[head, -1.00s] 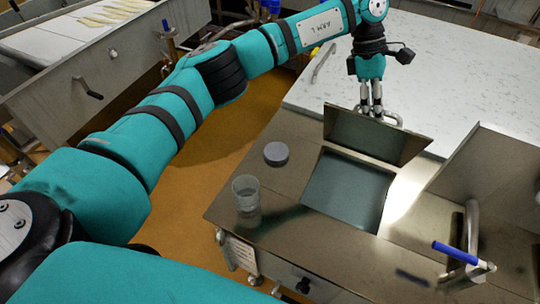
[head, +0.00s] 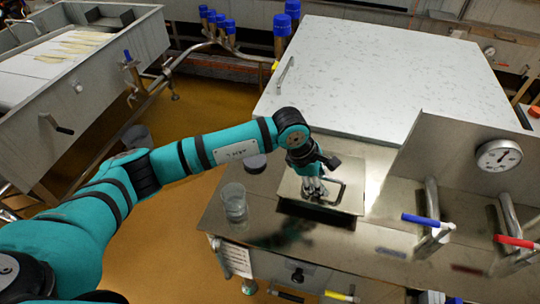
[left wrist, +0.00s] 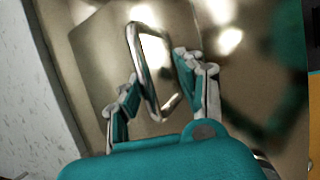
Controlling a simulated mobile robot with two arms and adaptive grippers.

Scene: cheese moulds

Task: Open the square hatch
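The square hatch lid (head: 347,167) lies almost flat on the steel counter in the head view. A dark band along its near edge suggests that edge is slightly raised. Its bent metal handle (head: 339,192) is on top and also shows as a loop in the left wrist view (left wrist: 133,55). My left gripper (head: 314,188) is over the lid at the handle. In the left wrist view, its fingers (left wrist: 160,90) are apart, one on each side of the loop; no firm grip shows. My right gripper is not in view.
A clear cup (head: 233,202) and a grey round puck (head: 256,164) stand left of the hatch. A blue-handled valve (head: 428,220) and a red-handled one (head: 515,241) are at the right, before a steel panel with a gauge (head: 499,156). A white slab (head: 390,75) lies behind.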

